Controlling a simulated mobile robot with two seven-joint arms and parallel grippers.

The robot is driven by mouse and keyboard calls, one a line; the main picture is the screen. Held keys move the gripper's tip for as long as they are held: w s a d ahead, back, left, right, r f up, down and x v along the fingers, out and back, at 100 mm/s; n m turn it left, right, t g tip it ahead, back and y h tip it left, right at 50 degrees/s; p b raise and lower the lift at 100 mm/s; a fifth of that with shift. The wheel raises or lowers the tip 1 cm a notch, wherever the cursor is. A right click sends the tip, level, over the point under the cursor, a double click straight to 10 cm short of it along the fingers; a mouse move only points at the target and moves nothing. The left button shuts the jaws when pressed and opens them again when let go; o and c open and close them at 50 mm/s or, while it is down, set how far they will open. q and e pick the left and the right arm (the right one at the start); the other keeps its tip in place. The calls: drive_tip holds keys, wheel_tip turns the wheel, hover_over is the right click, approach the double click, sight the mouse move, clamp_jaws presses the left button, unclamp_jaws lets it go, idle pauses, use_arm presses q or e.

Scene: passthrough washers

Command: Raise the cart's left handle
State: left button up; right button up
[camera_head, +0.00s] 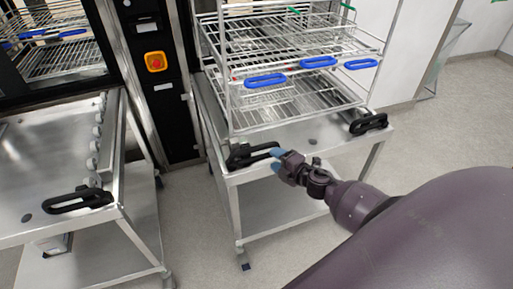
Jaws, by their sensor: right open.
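The steel cart (305,140) stands in the middle with a wire rack on its top. Its black left handle (250,156) is on the front edge at the left and lies low, roughly level with the top. Its black right handle (368,124) is at the front right corner. My right gripper (276,161), with blue fingertips, is open at the right end of the left handle. The fingertips overlap that end in the picture; I cannot tell whether they touch it. My left gripper is out of view.
The wire rack (290,45) has several blue clips on its front. A second steel cart (60,165) with a black handle (78,201) stands at the left. A black machine panel with a yellow and red button (155,61) rises between the carts. Floor at the right is clear.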

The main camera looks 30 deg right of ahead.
sight(257, 149)
drive_tip(key=b+x, duration=0.1)
drive_tip(key=x, duration=0.8)
drive_tip(key=shift+w+a+f, duration=0.1)
drive_tip(key=shift+w+a, duration=0.05)
drive_tip(key=shift+w, duration=0.15)
drive_tip(key=shift+c, duration=0.4)
clamp_jaws()
